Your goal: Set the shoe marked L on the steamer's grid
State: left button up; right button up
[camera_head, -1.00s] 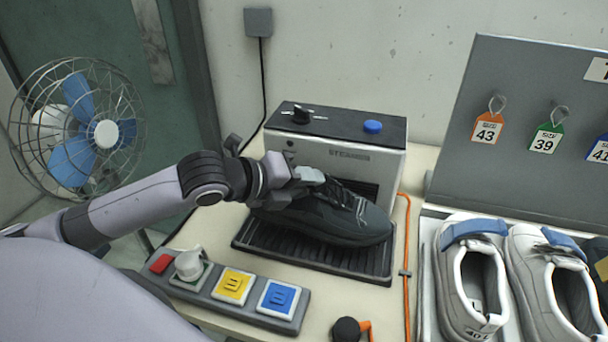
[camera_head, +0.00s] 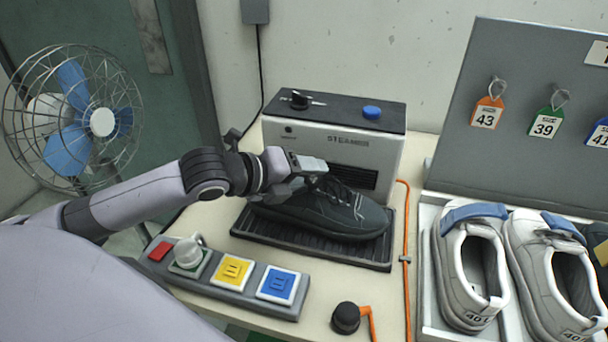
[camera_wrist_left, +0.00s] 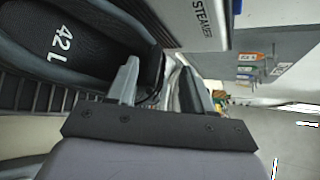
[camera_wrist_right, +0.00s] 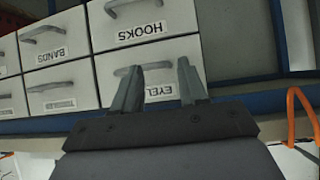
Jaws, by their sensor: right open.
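The black shoe (camera_head: 322,212) rests on the dark slatted grid (camera_head: 285,240) in front of the steamer (camera_head: 345,150), toe to the right. In the left wrist view its insole (camera_wrist_left: 62,42) reads 42 L. My left gripper (camera_head: 310,172) is just above and behind the shoe's opening, near the steamer's front. In the left wrist view the left gripper's fingers (camera_wrist_left: 158,75) stand apart, with the shoe's dark edge close to one finger. My right gripper (camera_wrist_right: 160,75) is open and empty in front of labelled drawers (camera_wrist_right: 145,25); it is not in the head view.
A switch strip (camera_head: 228,272) lies in front of the grid. An orange cable (camera_head: 405,225) and a black knob (camera_head: 346,317) are to the right. White shoes (camera_head: 470,268) sit in a tray (camera_head: 428,300) by a tag board (camera_head: 520,130). A fan (camera_head: 75,122) stands left.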

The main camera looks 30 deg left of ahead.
pick_arm(q)
jog(key=shift+s+f, duration=0.1)
jog(key=shift+f, duration=0.15)
jog(key=shift+f, duration=0.1)
jog(key=shift+s, duration=0.2)
jog(key=v, duration=0.7)
jog(key=shift+w+r+b, duration=0.2)
jog(key=shift+r+b, duration=0.15)
jog(key=shift+b, duration=0.05)
dwell(0.4)
